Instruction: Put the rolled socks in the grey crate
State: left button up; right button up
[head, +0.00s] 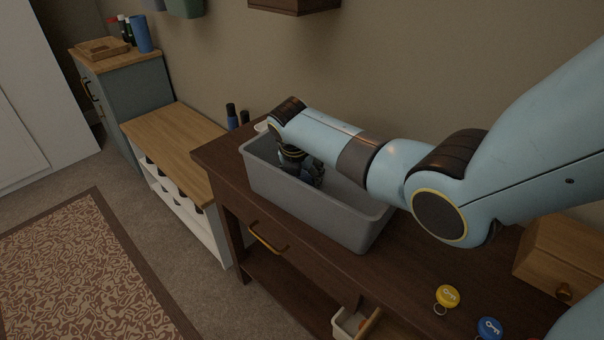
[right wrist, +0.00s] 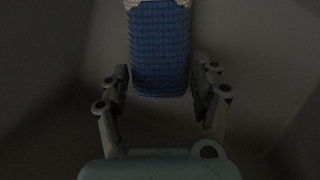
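The grey crate (head: 300,202) stands on a dark wooden console table against the wall. My right arm reaches over it, and my right gripper (head: 303,170) points down inside it. In the right wrist view, the rolled socks (right wrist: 160,50) are blue and knitted with a pale end at the top. They lie between the two fingers of my right gripper (right wrist: 162,85), with a narrow dark gap on each side, so the gripper looks open around them. In the head view the socks are hidden by the crate wall and my arm. My left gripper is not in view.
The console table (head: 225,165) also holds a yellow key tag (head: 447,297), a blue key tag (head: 489,327) and a small wooden drawer box (head: 562,255). Dark bottles (head: 232,115) stand behind the crate. A wooden-topped shoe bench (head: 172,138) is to the left.

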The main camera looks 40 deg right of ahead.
jog(key=o, duration=0.3)
jog(key=shift+r, duration=0.1)
jog(key=p+v, duration=0.2)
jog(key=v, duration=1)
jog(key=shift+w+r, duration=0.1)
